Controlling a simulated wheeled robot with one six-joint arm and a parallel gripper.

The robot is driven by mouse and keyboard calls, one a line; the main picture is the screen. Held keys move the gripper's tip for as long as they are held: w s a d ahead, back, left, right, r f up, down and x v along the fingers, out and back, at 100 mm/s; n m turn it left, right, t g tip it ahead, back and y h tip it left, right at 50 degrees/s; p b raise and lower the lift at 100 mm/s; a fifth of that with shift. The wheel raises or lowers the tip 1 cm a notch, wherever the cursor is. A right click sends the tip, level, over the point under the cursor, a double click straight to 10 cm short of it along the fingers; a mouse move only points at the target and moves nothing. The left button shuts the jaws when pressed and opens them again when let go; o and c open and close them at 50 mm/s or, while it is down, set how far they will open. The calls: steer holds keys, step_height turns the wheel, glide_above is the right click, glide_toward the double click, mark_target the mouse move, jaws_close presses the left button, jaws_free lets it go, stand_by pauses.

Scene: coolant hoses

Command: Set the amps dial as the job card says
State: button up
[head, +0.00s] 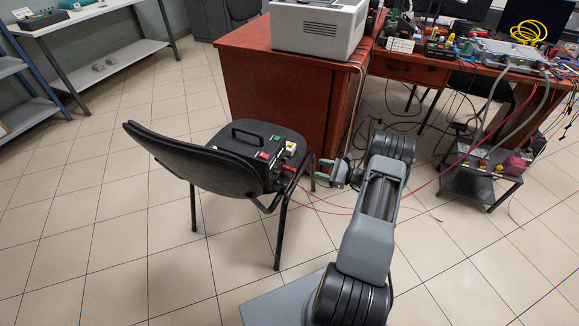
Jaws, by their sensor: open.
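My gripper (322,172) shows at the end of my arm in the middle of the head view, with greenish fingertips. It is open, and I see nothing between the fingers. It is just right of a black box (240,150) with a carry handle that rests on the seat of a black chair (160,143). The box has small red, green and white parts on its right end. They are too small to tell whether one is the amps dial. I cannot make out a job card.
A red-brown desk (265,95) stands behind the chair, with a grey-white machine (318,28) on top. At right, a cluttered bench holds instruments and a yellow cable coil (528,32). A low stand (470,182) and loose cables are on the right floor. Tiled floor at left is clear.

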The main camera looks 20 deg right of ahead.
mark_target(285, 159)
steer(key=b+x, duration=0.1)
steer(key=x, duration=1.2)
steer(key=shift+w+f+b, duration=0.25)
steer(key=shift+w+b, duration=0.05)
steer(key=shift+b, duration=0.1)
jaws_close()
